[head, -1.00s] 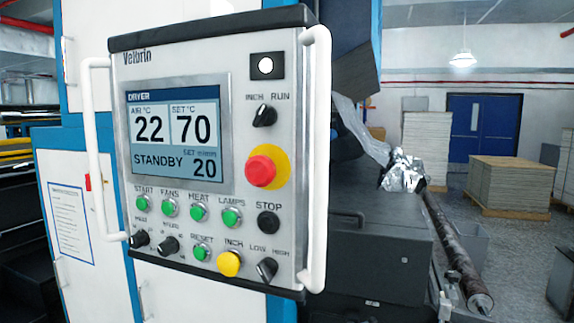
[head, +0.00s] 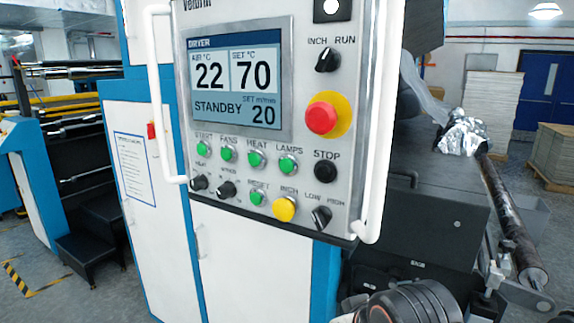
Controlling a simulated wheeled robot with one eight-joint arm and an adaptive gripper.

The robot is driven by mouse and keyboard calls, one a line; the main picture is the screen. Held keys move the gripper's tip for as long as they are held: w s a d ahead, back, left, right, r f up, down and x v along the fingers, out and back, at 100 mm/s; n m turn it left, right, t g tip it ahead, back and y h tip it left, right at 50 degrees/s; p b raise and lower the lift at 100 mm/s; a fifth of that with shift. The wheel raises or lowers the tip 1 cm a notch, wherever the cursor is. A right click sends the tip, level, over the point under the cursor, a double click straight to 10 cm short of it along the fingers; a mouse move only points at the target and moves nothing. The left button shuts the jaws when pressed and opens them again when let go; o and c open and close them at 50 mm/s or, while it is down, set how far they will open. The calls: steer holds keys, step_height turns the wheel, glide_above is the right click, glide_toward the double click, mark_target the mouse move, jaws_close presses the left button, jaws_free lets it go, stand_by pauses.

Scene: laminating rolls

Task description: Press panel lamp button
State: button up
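The dryer control panel (head: 232,170) hangs in the middle of the head view, its top cut off by the frame edge. A green round button (head: 288,163) sits under the label LAMPS, at the right end of the row START, FANS, HEAT, LAMPS. Nothing touches it or covers it. The screen (head: 237,84) reads 22, 70, STANDBY and 20. A dark rounded part that looks like my arm shows at the bottom edge, below and right of the panel. No gripper fingers can be made out.
White handles (head: 383,125) stand out on both sides of the panel. A red emergency button (head: 321,118) on yellow and a black STOP button (head: 325,171) are near the LAMPS button. A dark roller (head: 512,225) extends at right. The space before the panel face is clear.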

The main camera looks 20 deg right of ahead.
jaws_close()
stand_by(1.3)
